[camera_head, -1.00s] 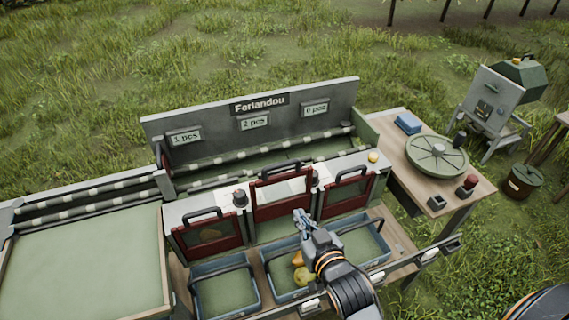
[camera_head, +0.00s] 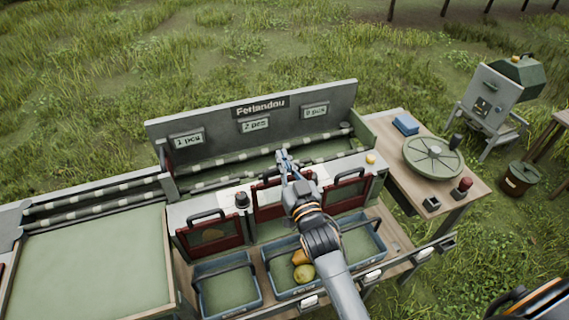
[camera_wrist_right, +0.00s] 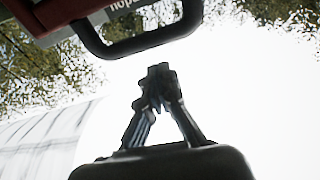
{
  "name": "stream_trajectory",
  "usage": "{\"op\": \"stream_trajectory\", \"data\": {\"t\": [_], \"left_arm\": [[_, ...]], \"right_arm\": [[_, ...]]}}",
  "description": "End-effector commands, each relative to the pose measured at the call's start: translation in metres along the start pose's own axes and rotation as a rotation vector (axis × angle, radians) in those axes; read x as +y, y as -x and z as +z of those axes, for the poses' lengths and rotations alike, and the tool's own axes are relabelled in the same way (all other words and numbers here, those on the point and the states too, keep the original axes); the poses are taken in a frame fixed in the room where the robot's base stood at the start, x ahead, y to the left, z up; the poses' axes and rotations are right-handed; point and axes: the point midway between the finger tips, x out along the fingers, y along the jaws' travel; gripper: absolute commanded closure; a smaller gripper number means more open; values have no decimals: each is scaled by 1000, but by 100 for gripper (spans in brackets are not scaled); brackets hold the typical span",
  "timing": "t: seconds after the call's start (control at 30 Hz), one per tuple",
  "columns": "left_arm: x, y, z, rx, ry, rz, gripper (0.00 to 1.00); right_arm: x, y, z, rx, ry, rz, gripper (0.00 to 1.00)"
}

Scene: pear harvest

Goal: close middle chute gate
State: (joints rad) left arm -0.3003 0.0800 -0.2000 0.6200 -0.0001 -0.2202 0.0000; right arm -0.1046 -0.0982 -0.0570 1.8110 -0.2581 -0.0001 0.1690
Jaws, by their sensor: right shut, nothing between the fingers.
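The middle chute gate (camera_head: 268,203) is a red-framed panel with a gap beneath it, standing higher than the gates beside it. My right gripper (camera_head: 283,156) is shut and empty above this gate, and my arm covers part of the panel and its handle. In the right wrist view, a dark bar handle (camera_wrist_right: 140,46) crosses the top, with red panel (camera_wrist_right: 50,12) behind it. The closed fingertips (camera_wrist_right: 158,72) show just below the handle in that picture, apart from it. My left gripper is out of view.
The left gate (camera_head: 210,236) and right gate (camera_head: 345,194) flank the middle one. Blue crates stand below; the middle one (camera_head: 281,291) holds pears (camera_head: 303,272). A wooden side table (camera_head: 395,170) with a green round plate (camera_head: 433,157) stands right. A sign board (camera_head: 222,133) rises behind.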

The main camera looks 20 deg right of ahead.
Motion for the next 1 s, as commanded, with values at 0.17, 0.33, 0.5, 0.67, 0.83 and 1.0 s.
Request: {"op": "stream_trajectory", "data": {"t": [0.17,0.33,0.5,0.67,0.83,1.0], "left_arm": [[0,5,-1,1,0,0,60],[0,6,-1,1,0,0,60],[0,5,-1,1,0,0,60],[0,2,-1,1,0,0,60],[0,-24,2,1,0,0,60],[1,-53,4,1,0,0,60]], "right_arm": [[0,7,18,-1,-2,1,100],[0,9,24,0,-1,0,100],[0,10,24,1,-1,0,100],[0,10,29,0,-1,0,100],[1,15,63,-5,0,0,100],[1,21,105,-8,-1,0,100]]}}
